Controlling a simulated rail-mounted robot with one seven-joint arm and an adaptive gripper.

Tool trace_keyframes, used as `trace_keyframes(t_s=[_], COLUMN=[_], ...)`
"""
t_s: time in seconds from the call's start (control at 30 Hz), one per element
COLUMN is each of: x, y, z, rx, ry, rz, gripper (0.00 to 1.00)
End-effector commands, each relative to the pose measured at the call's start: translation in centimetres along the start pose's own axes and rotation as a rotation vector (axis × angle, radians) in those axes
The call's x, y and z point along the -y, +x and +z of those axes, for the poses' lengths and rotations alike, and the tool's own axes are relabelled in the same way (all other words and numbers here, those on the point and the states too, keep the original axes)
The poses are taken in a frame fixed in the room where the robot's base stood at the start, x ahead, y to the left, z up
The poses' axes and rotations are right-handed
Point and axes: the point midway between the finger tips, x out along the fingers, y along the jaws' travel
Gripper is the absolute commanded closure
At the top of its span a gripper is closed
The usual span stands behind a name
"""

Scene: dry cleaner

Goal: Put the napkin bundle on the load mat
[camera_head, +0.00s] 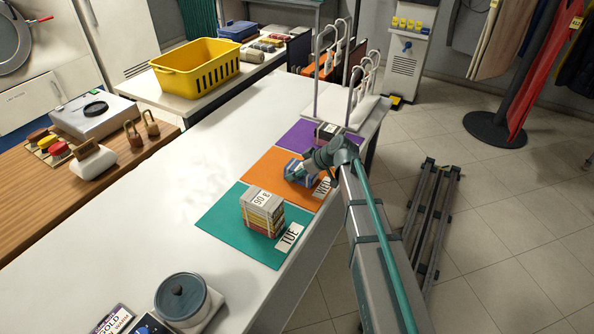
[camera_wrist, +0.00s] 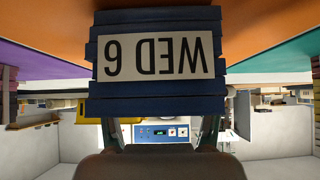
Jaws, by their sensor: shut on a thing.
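A blue bundle (camera_head: 299,172) of flat folded layers is at the orange mat (camera_head: 262,178). In the wrist view the blue bundle (camera_wrist: 155,17) fills the top middle and bears a white label reading "WED 6" upside down. My gripper (camera_head: 308,167) is shut on this bundle, with a finger at each side. I cannot tell whether the bundle rests on the orange mat or hangs just above it. The mat's card reads "WED". No mat in view is visibly marked as a load mat.
A teal mat (camera_head: 222,222) with a "TUE" card bears a banded multicoloured stack (camera_head: 262,214). A purple mat (camera_head: 300,133) lies beyond, with a dark bundle (camera_head: 327,131). A yellow basket (camera_head: 197,66) stands behind. The white table's left side (camera_head: 150,185) is clear.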

Motion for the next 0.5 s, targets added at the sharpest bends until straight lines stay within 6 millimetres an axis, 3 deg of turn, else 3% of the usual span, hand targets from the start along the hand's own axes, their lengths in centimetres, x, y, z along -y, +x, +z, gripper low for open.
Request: trace_keyframes(t_s=[0.07, 0.1, 0.23, 0.5], x=[0.00, 0.00, 0.00, 0.00], y=[0.25, 0.25, 0.17, 0.16], z=[0.25, 0.25, 0.18, 0.17], rx=[0.000, 0.000, 0.000, 0.000], ry=[0.000, 0.000, 0.000, 0.000], rz=[0.000, 0.000, 0.000, 0.000], gripper=[0.80, 0.35, 0.13, 0.11])
